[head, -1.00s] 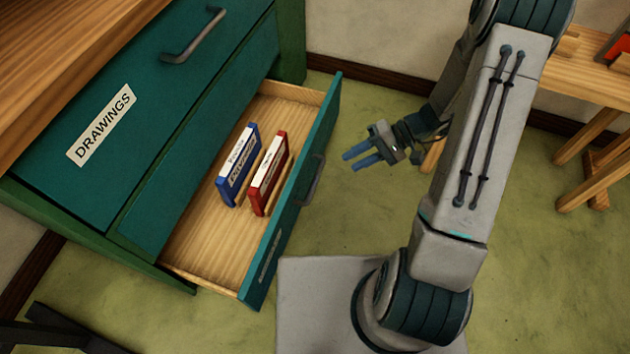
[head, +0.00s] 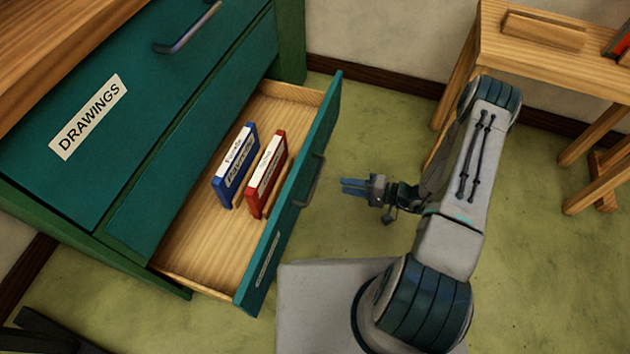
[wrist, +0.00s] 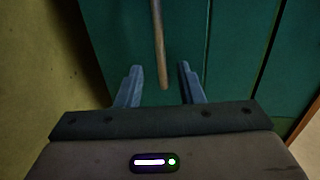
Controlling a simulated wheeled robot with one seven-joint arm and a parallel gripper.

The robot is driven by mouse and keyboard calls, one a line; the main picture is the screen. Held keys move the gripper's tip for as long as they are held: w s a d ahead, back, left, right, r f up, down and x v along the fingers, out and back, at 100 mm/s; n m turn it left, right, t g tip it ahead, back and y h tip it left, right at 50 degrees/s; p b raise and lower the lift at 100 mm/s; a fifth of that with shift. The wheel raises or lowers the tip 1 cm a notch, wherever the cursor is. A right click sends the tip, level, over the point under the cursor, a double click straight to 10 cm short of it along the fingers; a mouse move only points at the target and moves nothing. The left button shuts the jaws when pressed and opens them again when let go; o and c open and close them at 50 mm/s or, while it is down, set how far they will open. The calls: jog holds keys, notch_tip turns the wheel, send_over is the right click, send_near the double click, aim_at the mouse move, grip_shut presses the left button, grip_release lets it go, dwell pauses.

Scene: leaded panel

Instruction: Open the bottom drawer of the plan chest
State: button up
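The plan chest (head: 165,150) is dark green and fills the left of the head view. Its bottom drawer (head: 265,255) stands pulled out, with its wooden inside showing. A grey bar handle (head: 311,181) is on the drawer's front. My gripper (head: 345,187) is to the right of that handle and apart from it, over the floor. Its blue fingers are spread and empty. In the wrist view, a bar handle (wrist: 159,45) shows in front of and between the open fingers (wrist: 158,82), against a green face.
A blue case (head: 234,165) and a red case (head: 266,175) stand upright in the drawer. The upper drawer (head: 90,120) labelled DRAWINGS is shut. A wooden table (head: 560,60) stands at the right. Green floor (head: 380,110) lies clear between.

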aim_at(315, 179)
jog(key=b+x, duration=0.3)
jog(key=x, duration=0.8)
jog(key=shift+a, duration=0.2)
grip_shut()
